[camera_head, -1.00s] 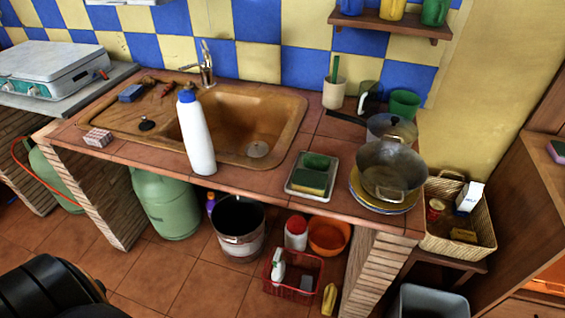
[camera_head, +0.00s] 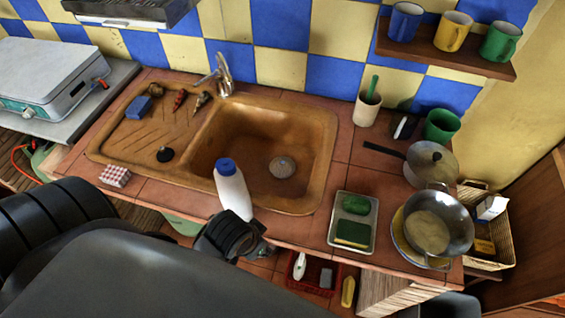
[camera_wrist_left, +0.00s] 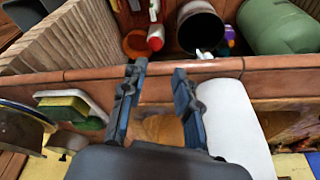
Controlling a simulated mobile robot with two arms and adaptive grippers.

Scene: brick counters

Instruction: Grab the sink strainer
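A round grey metal strainer (camera_head: 283,167) sits in the floor of the brown sink basin (camera_head: 240,165), toward its right side. I cannot make it out in the left wrist view. A black knobbed plug (camera_head: 164,154) lies on the drainboard. My left gripper (camera_head: 264,248) is at the counter's front edge, in front of the basin and beside the white bottle (camera_head: 233,192). In the left wrist view my left gripper (camera_wrist_left: 158,68) has its two fingers apart with nothing held between them. The bottle shows close to its right finger (camera_wrist_left: 232,125). My right gripper is not in view.
The blue-capped bottle stands at the sink's front rim. A tray with sponges (camera_head: 353,222) and a metal pan (camera_head: 430,225) are to the right. A checkered box (camera_head: 115,176) is at the front left. The tap (camera_head: 223,75) rises behind the basin, whose inside is clear.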

